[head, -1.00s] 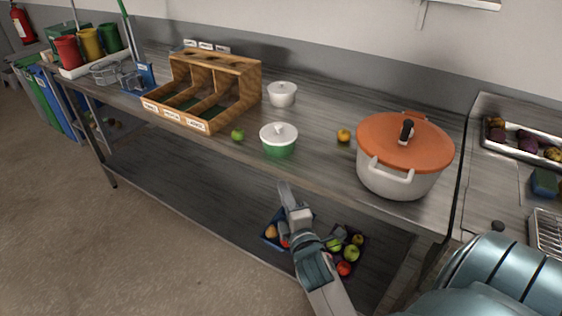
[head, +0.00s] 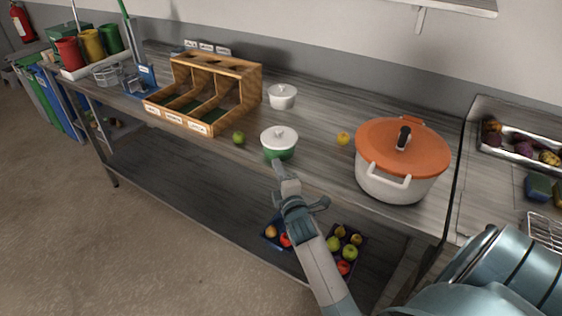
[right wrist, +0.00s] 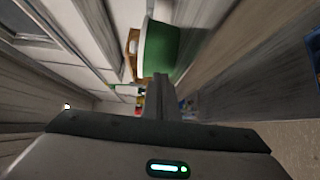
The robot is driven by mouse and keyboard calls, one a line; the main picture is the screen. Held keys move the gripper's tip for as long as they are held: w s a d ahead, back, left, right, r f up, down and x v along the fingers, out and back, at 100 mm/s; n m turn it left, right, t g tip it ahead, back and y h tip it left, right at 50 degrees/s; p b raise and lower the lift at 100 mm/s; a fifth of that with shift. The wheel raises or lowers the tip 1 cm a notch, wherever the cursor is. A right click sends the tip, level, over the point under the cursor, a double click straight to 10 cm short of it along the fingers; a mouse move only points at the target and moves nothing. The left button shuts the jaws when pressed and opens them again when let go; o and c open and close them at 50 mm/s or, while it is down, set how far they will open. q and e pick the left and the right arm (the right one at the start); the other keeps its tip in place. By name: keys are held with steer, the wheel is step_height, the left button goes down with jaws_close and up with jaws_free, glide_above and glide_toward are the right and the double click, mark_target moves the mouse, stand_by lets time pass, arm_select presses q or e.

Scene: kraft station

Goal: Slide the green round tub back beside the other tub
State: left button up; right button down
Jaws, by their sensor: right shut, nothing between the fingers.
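The green round tub (head: 279,151) with a white lid stands near the front edge of the steel table. The other tub (head: 282,97), white with a lid, stands farther back, beside the wooden divided box. My right gripper (head: 277,168) is shut and empty, its tip at the near side of the green tub; I cannot tell whether they touch. In the right wrist view the green tub (right wrist: 162,45) is close ahead of the shut fingers (right wrist: 160,84). My left gripper does not show.
A wooden divided box (head: 208,88) stands left of the tubs. A green fruit (head: 239,138) and a yellow fruit (head: 343,139) lie on either side of the green tub. A big pot (head: 402,160) stands to the right. Bare tabletop lies between the tubs.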

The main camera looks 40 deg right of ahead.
mark_target(285, 156)
steer(key=shift+w+d+r, duration=0.1)
steer(key=shift+w+d, duration=0.2)
steer(key=shift+d, duration=0.4)
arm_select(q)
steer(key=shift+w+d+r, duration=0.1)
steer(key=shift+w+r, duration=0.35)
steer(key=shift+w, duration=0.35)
arm_select(e)
steer(key=shift+w+d, duration=0.1)
steer(key=shift+d, duration=0.1)
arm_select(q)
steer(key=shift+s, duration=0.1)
arm_select(e)
steer(key=shift+d, duration=0.1)
steer(key=shift+w+d, duration=0.2)
steer(key=shift+d, duration=0.15)
steer(key=shift+w+d, duration=0.3)
steer(key=shift+d, duration=0.3)
steer(key=shift+w+d, duration=0.25)
steer(key=shift+d, duration=0.35)
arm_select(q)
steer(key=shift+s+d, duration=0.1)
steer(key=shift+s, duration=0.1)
arm_select(e)
steer(key=shift+a, duration=0.1)
